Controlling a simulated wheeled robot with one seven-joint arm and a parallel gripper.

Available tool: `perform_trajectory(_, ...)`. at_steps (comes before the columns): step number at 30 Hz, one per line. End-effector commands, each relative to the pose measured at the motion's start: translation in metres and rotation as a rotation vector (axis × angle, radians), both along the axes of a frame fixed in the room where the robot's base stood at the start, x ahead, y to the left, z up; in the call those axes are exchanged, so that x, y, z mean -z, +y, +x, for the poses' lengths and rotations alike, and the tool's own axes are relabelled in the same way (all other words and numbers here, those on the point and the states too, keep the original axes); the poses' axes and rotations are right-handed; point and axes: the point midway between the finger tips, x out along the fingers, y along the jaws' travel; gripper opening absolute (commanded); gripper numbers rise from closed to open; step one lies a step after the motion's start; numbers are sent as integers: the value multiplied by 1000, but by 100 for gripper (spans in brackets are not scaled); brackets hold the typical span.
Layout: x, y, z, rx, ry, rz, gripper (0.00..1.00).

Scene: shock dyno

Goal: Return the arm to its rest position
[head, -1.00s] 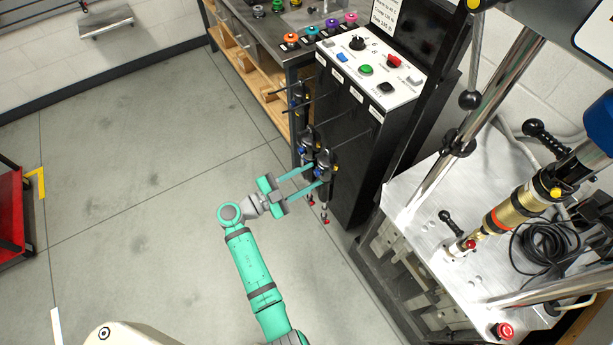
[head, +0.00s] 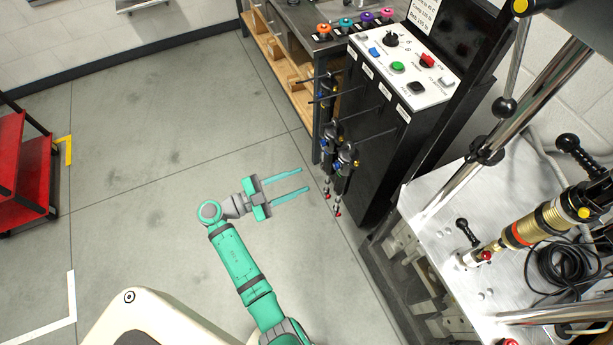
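My gripper (head: 302,180) is in the head view, left of the black control cabinet. Its two teal fingers are apart with nothing between them, over bare floor. My green arm (head: 238,262) reaches up from the bottom of the view, bent at the wrist toward the right. Shock absorbers (head: 343,160) hang on pegs on the side of the cabinet, a short way right of my fingertips and apart from them.
The black cabinet (head: 372,165) has a white button panel (head: 402,65) on top. The dyno's metal table (head: 440,200) carries a gold shock absorber (head: 535,222) at right. A workbench (head: 275,35) stands behind. A red cart (head: 22,170) is at far left. Floor between is clear.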

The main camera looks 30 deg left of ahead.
Motion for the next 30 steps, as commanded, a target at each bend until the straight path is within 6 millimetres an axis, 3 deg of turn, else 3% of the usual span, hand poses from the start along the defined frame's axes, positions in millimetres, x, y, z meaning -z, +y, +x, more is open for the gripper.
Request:
perform_trajectory(21,3,-1,-4,1,13,-4,37)
perform_trajectory(26,37,-18,-6,-46,155,-41,37)
perform_trajectory(30,91,-47,-17,-147,383,-91,37)
